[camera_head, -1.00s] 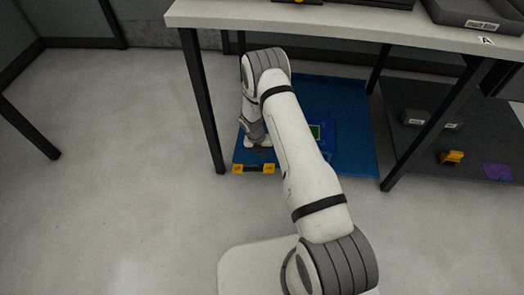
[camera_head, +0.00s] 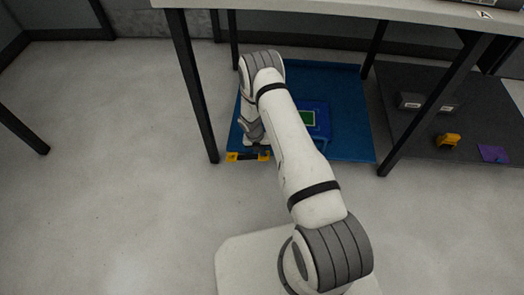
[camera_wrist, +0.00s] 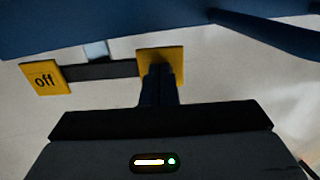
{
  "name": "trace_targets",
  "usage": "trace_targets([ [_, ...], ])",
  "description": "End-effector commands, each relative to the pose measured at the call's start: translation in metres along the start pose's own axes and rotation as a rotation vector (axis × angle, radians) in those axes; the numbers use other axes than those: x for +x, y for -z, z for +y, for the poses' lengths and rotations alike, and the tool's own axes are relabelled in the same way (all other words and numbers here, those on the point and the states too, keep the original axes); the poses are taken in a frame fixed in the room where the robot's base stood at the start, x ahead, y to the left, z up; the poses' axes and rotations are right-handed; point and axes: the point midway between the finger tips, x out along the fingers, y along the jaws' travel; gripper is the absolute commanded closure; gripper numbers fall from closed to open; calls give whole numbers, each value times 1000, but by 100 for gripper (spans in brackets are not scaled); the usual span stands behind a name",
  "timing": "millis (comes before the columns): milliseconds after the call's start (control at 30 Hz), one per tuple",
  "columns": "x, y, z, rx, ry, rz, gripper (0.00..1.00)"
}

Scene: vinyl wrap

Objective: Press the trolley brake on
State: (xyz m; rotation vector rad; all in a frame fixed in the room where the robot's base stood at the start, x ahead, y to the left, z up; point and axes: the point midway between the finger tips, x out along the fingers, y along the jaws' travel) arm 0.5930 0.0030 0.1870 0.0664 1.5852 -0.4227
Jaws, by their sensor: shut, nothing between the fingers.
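The trolley brake is a black bar (camera_wrist: 100,70) with a yellow pad at each end, at the near edge of the blue trolley (camera_head: 350,146) in the head view. The left pad (camera_wrist: 45,78) reads "off". The right pad (camera_wrist: 148,55) is partly hidden by my fingers, so its label cannot be read. The pads also show in the head view, left (camera_head: 232,157) and right (camera_head: 264,156). My gripper (camera_wrist: 161,72) is shut and empty, its fingertips over the right pad. I cannot tell whether they touch it.
The trolley sits under a white-topped table with black legs (camera_head: 192,90). A blue box with a green panel (camera_head: 308,118) lies on it. A dark mat (camera_head: 400,150) at the right holds grey boxes, a yellow item (camera_head: 448,140) and a purple sheet (camera_head: 493,153). Floor at left is clear.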

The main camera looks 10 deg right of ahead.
Motion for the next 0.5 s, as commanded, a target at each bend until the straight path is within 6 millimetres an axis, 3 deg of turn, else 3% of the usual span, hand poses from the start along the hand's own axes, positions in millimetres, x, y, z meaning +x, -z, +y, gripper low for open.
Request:
trace_targets([
  [500,17,0,-8,2,0,1,100],
])
